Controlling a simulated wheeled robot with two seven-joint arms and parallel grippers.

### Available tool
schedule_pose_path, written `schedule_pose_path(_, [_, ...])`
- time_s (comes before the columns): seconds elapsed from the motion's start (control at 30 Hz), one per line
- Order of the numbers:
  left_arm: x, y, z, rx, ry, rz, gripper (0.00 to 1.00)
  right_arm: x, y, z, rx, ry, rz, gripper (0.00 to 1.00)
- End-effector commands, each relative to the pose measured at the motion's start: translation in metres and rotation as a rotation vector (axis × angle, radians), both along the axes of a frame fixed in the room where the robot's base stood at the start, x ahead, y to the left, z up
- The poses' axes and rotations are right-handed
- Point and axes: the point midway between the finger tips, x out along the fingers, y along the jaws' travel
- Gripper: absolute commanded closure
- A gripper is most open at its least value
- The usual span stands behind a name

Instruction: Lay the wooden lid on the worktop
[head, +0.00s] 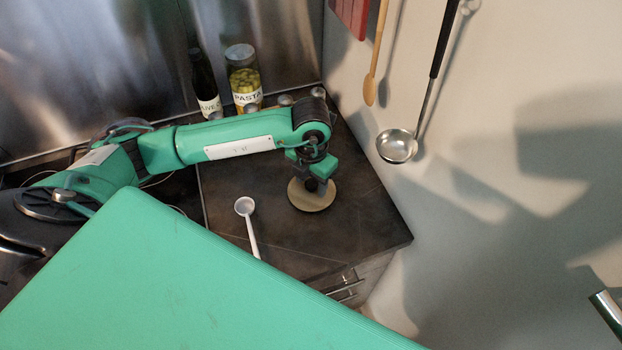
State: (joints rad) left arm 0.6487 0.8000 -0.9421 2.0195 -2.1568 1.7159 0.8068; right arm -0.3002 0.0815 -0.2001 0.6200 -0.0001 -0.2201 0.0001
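The wooden lid (303,203) is a round, pale disc at the right part of the dark worktop (350,232). It looks flat and level, on the worktop or very close above it; I cannot tell which. My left gripper (317,186) points down over the lid's middle, with its dark fingertips at the lid's top. The gripper hides the lid's centre, so I cannot see whether the fingers are closed on it. My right gripper is not in view.
A white ladle-like spoon (251,226) lies left of the lid. A pasta jar (244,78) and a dark olive bottle (205,88) stand at the back wall. A metal ladle (397,146) and wooden spoon (372,80) hang on the right wall. The worktop's front right is clear.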

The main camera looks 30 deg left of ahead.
Motion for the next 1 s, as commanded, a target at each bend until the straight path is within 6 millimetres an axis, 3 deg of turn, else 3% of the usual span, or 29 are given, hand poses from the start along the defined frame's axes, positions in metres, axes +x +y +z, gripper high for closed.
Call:
schedule_pose_path(0.37, [0.001, 0.000, 0.009, -0.001, -0.003, 0.000, 0.49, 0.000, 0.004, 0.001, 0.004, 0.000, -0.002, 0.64])
schedule_pose_path(0.8, [0.001, 0.000, 0.098, -0.001, -0.006, -0.001, 0.49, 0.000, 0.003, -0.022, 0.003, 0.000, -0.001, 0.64])
schedule_pose_path(1.0, [0.000, 0.000, 0.119, 0.000, -0.001, 0.000, 0.49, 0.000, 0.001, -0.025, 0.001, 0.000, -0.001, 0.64])
